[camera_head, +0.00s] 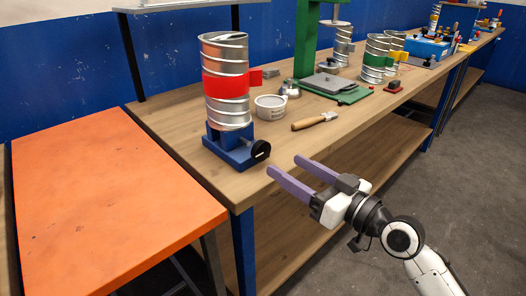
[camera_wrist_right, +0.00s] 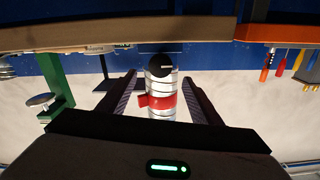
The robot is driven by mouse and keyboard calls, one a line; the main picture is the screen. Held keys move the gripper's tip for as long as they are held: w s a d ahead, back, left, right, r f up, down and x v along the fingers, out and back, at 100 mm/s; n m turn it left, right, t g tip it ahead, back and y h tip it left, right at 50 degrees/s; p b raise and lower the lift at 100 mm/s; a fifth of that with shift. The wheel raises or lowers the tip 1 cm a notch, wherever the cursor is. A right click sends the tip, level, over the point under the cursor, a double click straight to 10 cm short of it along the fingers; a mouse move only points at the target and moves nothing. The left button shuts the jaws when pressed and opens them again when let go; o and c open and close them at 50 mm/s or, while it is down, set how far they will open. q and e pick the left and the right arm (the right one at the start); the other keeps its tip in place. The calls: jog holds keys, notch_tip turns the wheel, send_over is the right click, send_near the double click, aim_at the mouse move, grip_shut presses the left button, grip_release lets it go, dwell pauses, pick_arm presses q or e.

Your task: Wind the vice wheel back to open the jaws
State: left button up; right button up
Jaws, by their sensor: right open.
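A blue vice (camera_head: 234,152) stands on the wooden bench near its front left corner. Its black wheel (camera_head: 260,150) faces the front edge and also shows in the right wrist view (camera_wrist_right: 160,67). A silver spiral duct (camera_head: 225,55) with a red band (camera_head: 226,86) stands upright at the vice. How the jaws meet the duct is hidden. My right gripper (camera_head: 284,165) is open and empty, in front of the wheel and apart from it. In the right wrist view the wheel and the duct (camera_wrist_right: 161,86) appear between its fingers. My left gripper is out of view.
A grey cup (camera_head: 271,107) and a wooden-handled brush (camera_head: 314,121) lie right of the vice. A green stand (camera_head: 307,40) and more ducts (camera_head: 376,58) are farther along. An orange table (camera_head: 105,195) adjoins on the left. The floor in front is clear.

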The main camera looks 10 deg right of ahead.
aim_at(264, 153)
jog(key=x, duration=0.8)
jog(key=shift+w+a+p, duration=0.15)
jog(key=shift+p, duration=0.2)
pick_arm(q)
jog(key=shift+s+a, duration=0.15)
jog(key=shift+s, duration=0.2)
pick_arm(e)
jog(key=shift+w+a, duration=0.3)
jog(key=shift+w, duration=0.05)
jog(key=c, duration=1.1)
jog(key=shift+f+n+b, duration=0.35)
jog(key=shift+n+b, duration=0.55)
jog(key=shift+b, duration=0.3)
jog(key=shift+n+b, duration=0.6)
jog(key=shift+n, duration=0.1)
jog(key=shift+r+n, duration=0.1)
jog(key=shift+n, duration=0.5)
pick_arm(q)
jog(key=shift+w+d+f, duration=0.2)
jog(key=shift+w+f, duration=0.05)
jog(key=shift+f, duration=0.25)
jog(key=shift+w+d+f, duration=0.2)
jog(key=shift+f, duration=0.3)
pick_arm(e)
jog(key=shift+r+n, duration=0.15)
jog(key=shift+n, duration=0.55)
